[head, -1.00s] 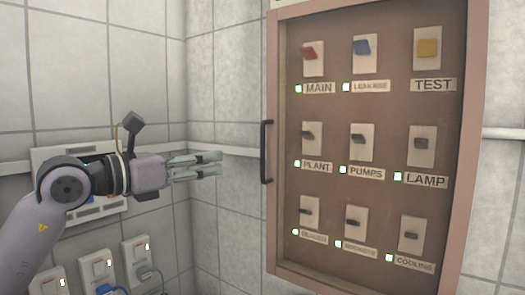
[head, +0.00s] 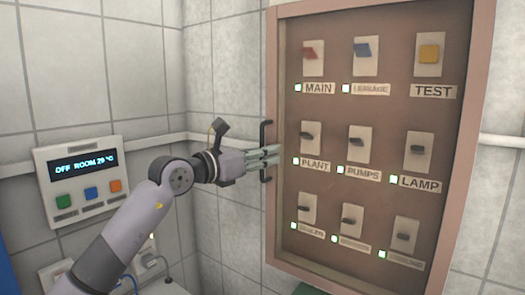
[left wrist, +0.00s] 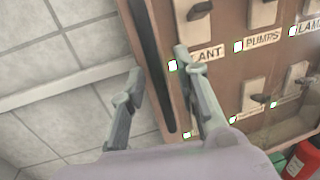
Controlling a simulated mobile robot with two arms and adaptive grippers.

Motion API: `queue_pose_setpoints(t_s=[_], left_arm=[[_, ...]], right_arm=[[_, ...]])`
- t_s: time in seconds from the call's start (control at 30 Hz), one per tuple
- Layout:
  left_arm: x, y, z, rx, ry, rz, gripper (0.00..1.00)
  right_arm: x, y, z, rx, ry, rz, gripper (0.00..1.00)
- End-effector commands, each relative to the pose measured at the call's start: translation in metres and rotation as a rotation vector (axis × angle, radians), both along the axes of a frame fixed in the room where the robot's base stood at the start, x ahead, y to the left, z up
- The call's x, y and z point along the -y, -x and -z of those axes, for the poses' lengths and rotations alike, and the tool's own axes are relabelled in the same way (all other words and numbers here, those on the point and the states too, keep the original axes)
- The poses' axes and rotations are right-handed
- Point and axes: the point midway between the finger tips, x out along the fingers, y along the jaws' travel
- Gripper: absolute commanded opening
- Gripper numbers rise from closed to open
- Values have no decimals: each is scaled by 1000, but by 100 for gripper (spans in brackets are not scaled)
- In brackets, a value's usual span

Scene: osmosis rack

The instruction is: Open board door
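The board door (head: 271,215) is a pinkish-brown frame with a clear pane over switches, and it looks shut. Its dark vertical handle (head: 264,135) is on the door's left edge. My left gripper (head: 275,156) is at the lower half of the handle. My right gripper is in neither view.
A wall panel (head: 85,175) with a display reading "OFF ROOM 29 °C" is on the left wall, with sockets (head: 145,262) and cables below. A red object (left wrist: 303,160) shows at the lower right of the left wrist view. The wall left of the handle is clear.

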Motion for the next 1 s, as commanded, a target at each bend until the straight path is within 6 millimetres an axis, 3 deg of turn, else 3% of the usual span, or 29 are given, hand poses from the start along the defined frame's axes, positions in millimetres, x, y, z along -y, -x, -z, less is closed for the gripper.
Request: queue_pose_setpoints(t_s=[0.17, 0.6, 1.0], left_arm=[[0, 0, 0, 0, 0, 0, 29], [0, 0, 0, 1, 1, 0, 0], [-1, 0, 0, 1, 1, 0, 0]], right_arm=[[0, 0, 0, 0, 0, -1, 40], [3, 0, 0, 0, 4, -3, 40], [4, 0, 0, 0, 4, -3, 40]])
